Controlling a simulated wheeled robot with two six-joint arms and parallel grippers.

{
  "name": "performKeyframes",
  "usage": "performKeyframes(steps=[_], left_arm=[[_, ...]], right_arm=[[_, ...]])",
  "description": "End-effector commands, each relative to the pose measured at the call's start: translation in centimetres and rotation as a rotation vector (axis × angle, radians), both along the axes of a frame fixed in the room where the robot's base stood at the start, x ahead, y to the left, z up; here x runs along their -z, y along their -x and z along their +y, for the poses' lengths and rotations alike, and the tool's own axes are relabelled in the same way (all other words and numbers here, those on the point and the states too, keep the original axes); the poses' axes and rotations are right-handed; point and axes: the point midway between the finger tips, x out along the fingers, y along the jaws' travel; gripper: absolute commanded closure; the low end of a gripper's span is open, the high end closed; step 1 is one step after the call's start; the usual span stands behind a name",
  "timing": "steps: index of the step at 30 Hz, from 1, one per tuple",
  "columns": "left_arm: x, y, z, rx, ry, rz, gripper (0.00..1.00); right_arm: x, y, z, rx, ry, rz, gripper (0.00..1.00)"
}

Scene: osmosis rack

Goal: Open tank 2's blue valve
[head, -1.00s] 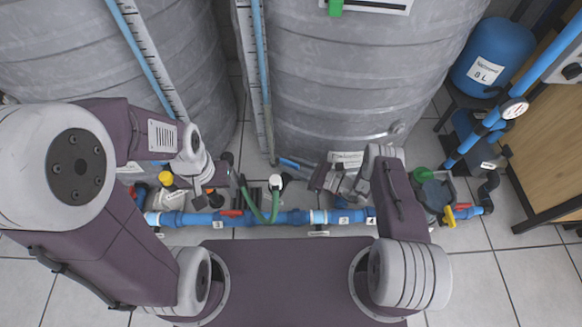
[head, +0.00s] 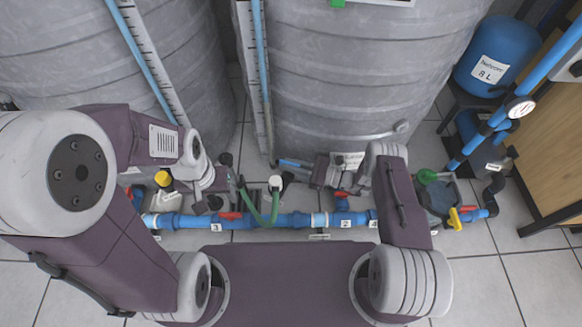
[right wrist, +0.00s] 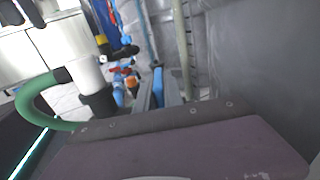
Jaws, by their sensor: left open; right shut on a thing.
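Tank 2 is probably the large grey ribbed tank (head: 350,80) in the middle of the head view; I see no number on it. At its foot a blue valve part (head: 292,163) sticks out to the left of my right gripper (head: 312,172). In the right wrist view my right gripper (right wrist: 158,100) is shut around a narrow blue piece (right wrist: 158,84), which looks like the blue valve's handle. Its exact angle is hard to tell. My left gripper (head: 208,202) is open above the pipe, on the left, apart from the blue valve.
A blue pipe (head: 265,220) with number tags and red handles (head: 230,215) runs across the floor in front. A green hose (head: 262,218) loops over it. Another grey tank (head: 70,60) stands at left. A blue vessel (head: 494,56) and wooden panel (head: 552,140) are at right.

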Motion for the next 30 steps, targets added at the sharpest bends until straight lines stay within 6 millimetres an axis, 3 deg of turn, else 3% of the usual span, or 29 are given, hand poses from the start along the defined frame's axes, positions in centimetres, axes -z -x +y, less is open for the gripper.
performKeyframes(steps=[4, 5, 7, 17, 24, 30], left_arm=[[-0.1, 0.0, 0.0, 0.0, 0.0, 0.0, 0.4], [-0.1, 0.0, 0.0, 0.0, 0.0, 0.0, 0.4], [-0.1, 0.0, 0.0, 0.0, 0.0, 0.0, 0.4], [-0.4, 0.0, 0.0, 0.0, 0.0, 0.0, 0.4], [-2.6, 0.0, 0.0, 0.0, 0.0, -0.001, 0.4], [-3.3, 0.0, 0.0, 0.0, 0.0, 0.0, 0.4]], right_arm=[[0.0, 0.0, 0.0, 0.002, 0.003, 0.001, 1.0], [0.0, 0.0, 0.0, 0.002, 0.003, 0.001, 0.83], [0.0, 0.0, 0.0, 0.002, 0.003, 0.001, 0.66], [-0.1, 0.1, -0.3, 0.003, 0.003, 0.002, 0.66], [-0.4, 1.6, -5.0, 0.008, 0.004, 0.001, 0.66], [-0.2, 2.7, -8.0, 0.004, 0.003, 0.001, 0.66]])
